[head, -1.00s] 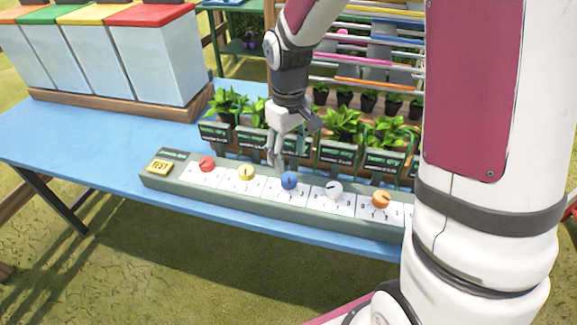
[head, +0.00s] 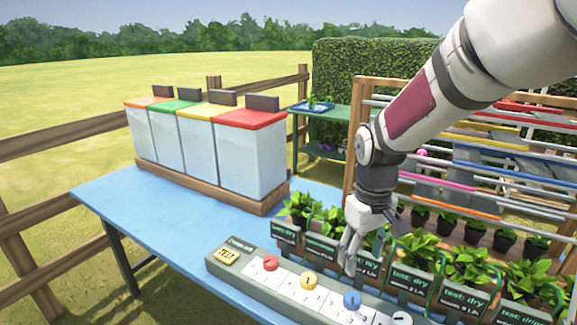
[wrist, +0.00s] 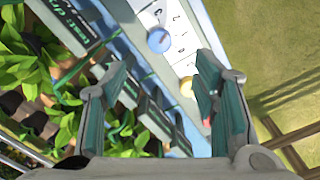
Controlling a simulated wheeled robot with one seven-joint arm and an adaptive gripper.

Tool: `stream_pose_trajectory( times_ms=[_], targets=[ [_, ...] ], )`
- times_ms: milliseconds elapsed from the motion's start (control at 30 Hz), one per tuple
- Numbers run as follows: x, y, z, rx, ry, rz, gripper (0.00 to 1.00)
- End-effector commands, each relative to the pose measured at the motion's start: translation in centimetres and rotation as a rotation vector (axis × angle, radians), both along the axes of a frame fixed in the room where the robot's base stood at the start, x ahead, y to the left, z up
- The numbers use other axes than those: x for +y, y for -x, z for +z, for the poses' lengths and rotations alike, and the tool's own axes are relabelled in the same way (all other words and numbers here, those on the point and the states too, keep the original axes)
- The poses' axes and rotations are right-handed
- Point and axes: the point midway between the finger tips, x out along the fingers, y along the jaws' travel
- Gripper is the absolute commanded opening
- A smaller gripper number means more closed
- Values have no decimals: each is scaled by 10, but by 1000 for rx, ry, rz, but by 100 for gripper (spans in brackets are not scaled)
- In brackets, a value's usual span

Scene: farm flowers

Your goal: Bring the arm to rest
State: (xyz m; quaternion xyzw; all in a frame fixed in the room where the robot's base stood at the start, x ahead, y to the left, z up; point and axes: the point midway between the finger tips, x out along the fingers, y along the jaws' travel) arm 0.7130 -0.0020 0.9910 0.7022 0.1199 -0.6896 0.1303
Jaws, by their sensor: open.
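My gripper (head: 350,252) is open and empty in the head view. It hangs above the blue table, close to the row of potted plants and behind the dial panel (head: 262,287). In the wrist view my gripper (wrist: 160,105) shows two fingers spread wide with nothing held between them. Below it the wrist view shows a blue knob (wrist: 159,40) and a yellow knob (wrist: 187,87) on the panel. A red knob (head: 271,263) and a yellow TEST button (head: 228,256) also show in the head view.
Labelled plants (head: 415,250) stand close behind and right of my gripper. White bins (head: 250,160) with coloured lids stand on the blue table (head: 130,205). A rack with coloured rails (head: 480,185) stands behind. The table's left part is clear.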

Motion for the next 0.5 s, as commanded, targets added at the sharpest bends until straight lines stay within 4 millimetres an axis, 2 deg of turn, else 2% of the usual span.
stream_pose_trajectory(
  times_ms=[33,200,400,500],
  targets=[
    [0,10,17,-20,8,-12,55],
    [-2,55,69,-90,28,-81,55],
    [-3,115,117,-177,26,-172,55],
    [-3,146,134,-219,15,-215,55]
  ],
)
